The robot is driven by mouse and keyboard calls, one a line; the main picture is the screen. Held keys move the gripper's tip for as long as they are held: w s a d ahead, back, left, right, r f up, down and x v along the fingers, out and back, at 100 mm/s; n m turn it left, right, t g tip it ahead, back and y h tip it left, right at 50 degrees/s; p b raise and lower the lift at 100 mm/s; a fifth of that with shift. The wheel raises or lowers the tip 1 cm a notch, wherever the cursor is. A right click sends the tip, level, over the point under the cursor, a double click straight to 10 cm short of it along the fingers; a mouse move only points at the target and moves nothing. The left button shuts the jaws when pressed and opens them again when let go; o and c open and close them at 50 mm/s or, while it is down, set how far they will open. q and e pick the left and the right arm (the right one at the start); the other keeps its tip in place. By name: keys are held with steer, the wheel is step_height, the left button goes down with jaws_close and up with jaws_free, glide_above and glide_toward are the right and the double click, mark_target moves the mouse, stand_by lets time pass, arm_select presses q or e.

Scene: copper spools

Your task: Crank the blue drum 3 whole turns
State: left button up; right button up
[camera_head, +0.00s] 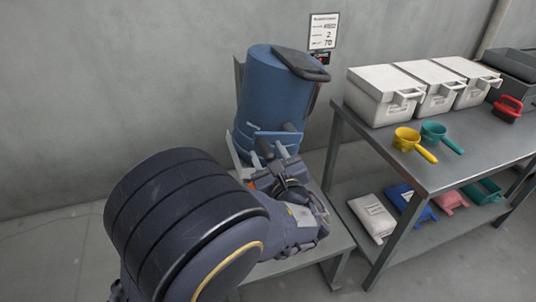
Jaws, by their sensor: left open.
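The blue drum (265,92) stands upright on a low grey stand, close to the wall. A dark, flat handle-like piece (301,64) sits at its top and reaches out to the right. My left arm comes in from the lower left, and its gripper (262,152) is at the lower front of the drum. This gripper is open. Blue and dark parts low on the drum lie close to its fingers, and I cannot tell whether they touch. The wrist hides the drum's lower front and part of the stand. My right gripper is out of view.
A grey table (430,178) at the right bears white lidded boxes (384,92), a yellow scoop (407,139), a teal scoop (434,133) and a red object (508,108). Bags lie on its lower shelf. A sign (323,31) hangs behind the drum. The floor at left is clear.

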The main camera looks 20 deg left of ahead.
arm_select(q)
steer(key=shift+w+a, duration=0.1)
steer(key=shift+w, duration=0.05)
jaws_close()
stand_by(0.4)
